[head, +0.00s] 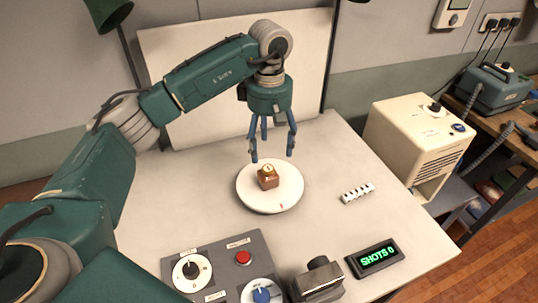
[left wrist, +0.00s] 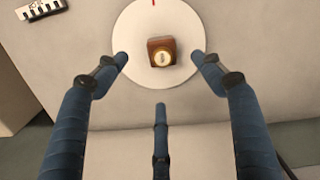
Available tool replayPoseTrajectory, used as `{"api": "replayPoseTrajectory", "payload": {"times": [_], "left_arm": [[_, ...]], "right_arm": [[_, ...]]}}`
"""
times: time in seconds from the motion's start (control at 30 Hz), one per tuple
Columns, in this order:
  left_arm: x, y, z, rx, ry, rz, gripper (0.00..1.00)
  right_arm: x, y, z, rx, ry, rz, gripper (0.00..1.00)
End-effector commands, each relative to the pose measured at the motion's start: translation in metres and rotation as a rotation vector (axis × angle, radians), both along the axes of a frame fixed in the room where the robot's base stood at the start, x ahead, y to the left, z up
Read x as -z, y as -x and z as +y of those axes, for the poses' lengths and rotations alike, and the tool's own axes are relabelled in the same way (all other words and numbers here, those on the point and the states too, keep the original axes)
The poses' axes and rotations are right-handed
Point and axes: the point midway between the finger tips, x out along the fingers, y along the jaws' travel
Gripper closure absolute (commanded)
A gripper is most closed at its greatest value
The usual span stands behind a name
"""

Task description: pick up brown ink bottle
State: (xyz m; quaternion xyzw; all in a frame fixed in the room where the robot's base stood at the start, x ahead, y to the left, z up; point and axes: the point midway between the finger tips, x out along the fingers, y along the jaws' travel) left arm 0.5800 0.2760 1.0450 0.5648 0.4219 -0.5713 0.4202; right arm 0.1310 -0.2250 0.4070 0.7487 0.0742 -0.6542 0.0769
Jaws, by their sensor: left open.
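The brown ink bottle (head: 267,181) is a small squarish brown block with a round, pale gold cap on top. It sits on a round white turntable (head: 286,202) on the white table. In the left wrist view the bottle (left wrist: 154,57) lies between the two side fingertips, a little beyond them. My left gripper (head: 271,148) hangs above the disc, fingers pointing down, open and empty, apart from the bottle. A third finger also shows in the left wrist view. My right gripper is not in view.
A small white piece with dark marks (head: 357,193) lies right of the disc. A control panel with knobs (head: 240,255), a dark device (head: 318,280) and a "SHOTS 0" display (head: 375,257) line the front. A cream box (head: 415,140) stands to the right. A white backdrop (head: 215,110) rises behind.

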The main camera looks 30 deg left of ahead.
Motion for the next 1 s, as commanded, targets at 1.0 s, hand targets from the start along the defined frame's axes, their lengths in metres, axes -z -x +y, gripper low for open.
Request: {"api": "replayPoseTrajectory", "payload": {"times": [1.0], "left_arm": [[0.108,0.005,0.002,0.001,0.002,0.001,0.32]], "right_arm": [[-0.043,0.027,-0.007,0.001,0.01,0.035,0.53]]}}
